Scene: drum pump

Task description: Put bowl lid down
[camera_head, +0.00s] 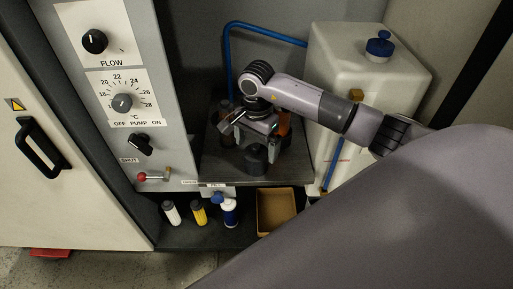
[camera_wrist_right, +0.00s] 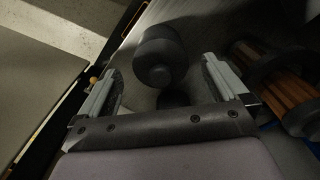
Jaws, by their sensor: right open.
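A dark, rounded piece that looks like the bowl lid (camera_head: 256,160) stands on the grey metal top (camera_head: 215,165) of the low bench. It also shows in the right wrist view (camera_wrist_right: 160,55), between and just beyond the fingers. My right gripper (camera_head: 256,142) points down above this piece, and the wrist view shows its two fingers (camera_wrist_right: 161,75) spread wide with nothing clamped. A gap shows on each side of the piece. Whether the piece rests on something else cannot be told. My left gripper is not in view.
Orange-brown cylinders with dark caps (camera_wrist_right: 290,90) stand close beside the right finger. A white tank (camera_head: 345,90) with a blue cap is behind, and a control panel (camera_head: 115,70) is at left. Several small bottles (camera_head: 200,212) and an open tan box (camera_head: 272,212) sit below the bench front.

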